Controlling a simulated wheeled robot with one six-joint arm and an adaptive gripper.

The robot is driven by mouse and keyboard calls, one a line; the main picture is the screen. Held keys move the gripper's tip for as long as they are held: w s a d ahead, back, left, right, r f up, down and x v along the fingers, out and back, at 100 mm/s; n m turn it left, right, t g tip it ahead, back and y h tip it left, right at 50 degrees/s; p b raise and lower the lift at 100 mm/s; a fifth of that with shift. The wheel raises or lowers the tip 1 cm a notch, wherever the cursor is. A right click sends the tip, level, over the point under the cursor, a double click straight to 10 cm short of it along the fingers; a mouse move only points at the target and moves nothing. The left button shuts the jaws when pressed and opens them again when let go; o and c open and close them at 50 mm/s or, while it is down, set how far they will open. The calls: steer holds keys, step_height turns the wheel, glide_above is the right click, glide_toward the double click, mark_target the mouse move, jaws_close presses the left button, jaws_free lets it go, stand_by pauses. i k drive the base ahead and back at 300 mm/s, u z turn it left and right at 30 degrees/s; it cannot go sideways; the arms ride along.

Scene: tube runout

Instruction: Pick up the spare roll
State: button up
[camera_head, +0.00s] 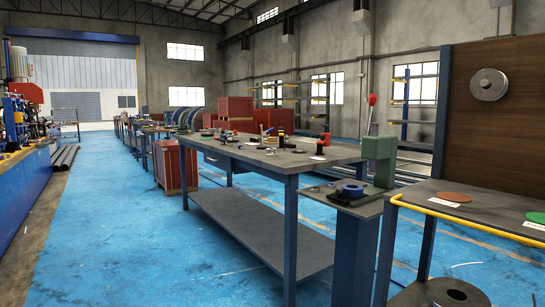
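No roll is marked as the spare one, and I cannot tell which it is. A dark, flat, round roll-like thing (455,293) lies low at the bottom right, partly cut off by the frame edge. A small blue ring-shaped roll (352,190) lies on a narrow pedestal stand (362,207) beside the long workbench. My gripper is not in view.
A long grey workbench (225,152) with small parts stands in the middle. A table with a yellow rail (470,224) holds an orange disc (452,197) and a green disc (537,217). A green machine (379,158) stands behind the pedestal. Blue floor (130,250) is clear at left.

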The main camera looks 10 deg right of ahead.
mark_target(271, 152)
steer(key=u, duration=0.7)
steer(key=i, duration=0.65)
steer(key=u, duration=0.7)
steer(key=i, duration=1.3)
steer(key=z, duration=0.95)
steer(key=i, duration=0.8)
steer(key=z, duration=0.95)
